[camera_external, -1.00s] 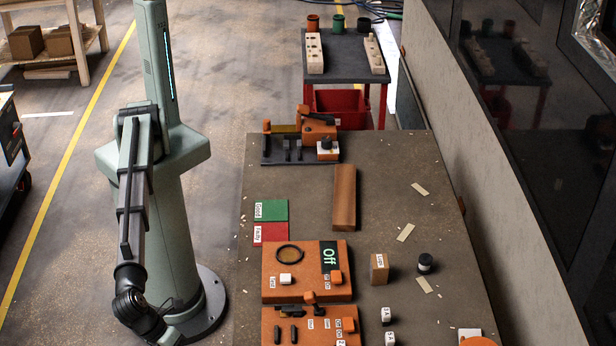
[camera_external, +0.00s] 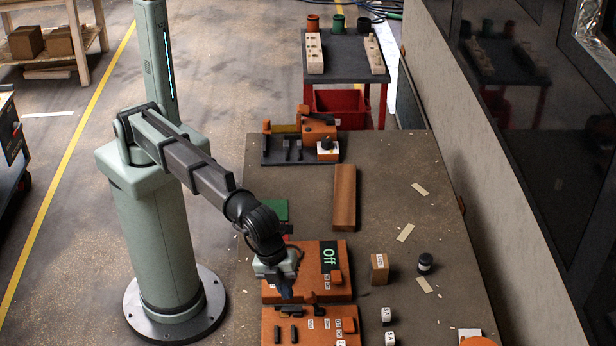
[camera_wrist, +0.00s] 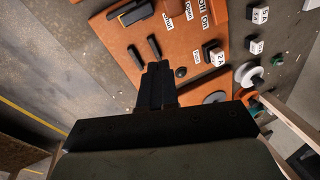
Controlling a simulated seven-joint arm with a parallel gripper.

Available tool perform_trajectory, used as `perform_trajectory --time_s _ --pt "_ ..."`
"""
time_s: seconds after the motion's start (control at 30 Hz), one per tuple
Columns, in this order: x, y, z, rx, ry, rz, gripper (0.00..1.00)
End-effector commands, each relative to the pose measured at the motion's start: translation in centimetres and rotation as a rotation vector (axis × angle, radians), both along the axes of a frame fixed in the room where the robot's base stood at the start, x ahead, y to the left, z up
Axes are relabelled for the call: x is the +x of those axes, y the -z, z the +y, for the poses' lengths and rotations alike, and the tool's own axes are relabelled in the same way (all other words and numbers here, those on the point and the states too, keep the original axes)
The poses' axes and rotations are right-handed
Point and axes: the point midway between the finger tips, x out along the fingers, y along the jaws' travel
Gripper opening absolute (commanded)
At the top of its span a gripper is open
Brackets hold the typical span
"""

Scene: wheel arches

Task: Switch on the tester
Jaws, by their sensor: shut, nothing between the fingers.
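The orange box with a dark display (camera_external: 329,256) reading "Off" in green stands on the bench. I take it as the tester (camera_external: 312,290). Its small orange switch block (camera_external: 336,277) sits below the display at the right, with small labels beside it. My gripper (camera_external: 286,292) is over the box's left part, hiding the white button and most of the round ring there. It is left of the switch, apart from it. In the wrist view my shut, empty fingers (camera_wrist: 158,72) point toward a second orange panel.
The second orange panel (camera_external: 300,338) lies nearer the camera, with black bars and labels; it also fills the wrist view (camera_wrist: 175,50). White cubes (camera_external: 386,314), a wooden block (camera_external: 379,268) and a black-topped jar (camera_external: 425,263) stand right. A long wooden bar (camera_external: 344,197) lies behind.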

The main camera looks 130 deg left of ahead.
Motion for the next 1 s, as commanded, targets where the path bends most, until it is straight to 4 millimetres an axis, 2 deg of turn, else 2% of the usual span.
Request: perform_trajectory --time_s 0.03,0.1,0.3,0.5,0.6,0.73,1.0 --pt "0.1 -0.4 2.0 -0.02 -0.02 0.008 0.0" --pt "0.1 -0.9 4.3 -0.049 -0.041 0.024 0.0" --pt "-0.3 -2.5 10.7 -0.135 -0.098 0.053 0.0" --pt "-1.0 -4.0 16.2 -0.214 -0.142 0.075 0.0" --pt "-1.4 -4.6 18.2 -0.243 -0.157 0.082 0.0" --pt "-1.7 -5.1 19.9 -0.269 -0.169 0.086 0.0" --pt "-2.0 -5.4 20.9 -0.286 -0.176 0.089 0.0"
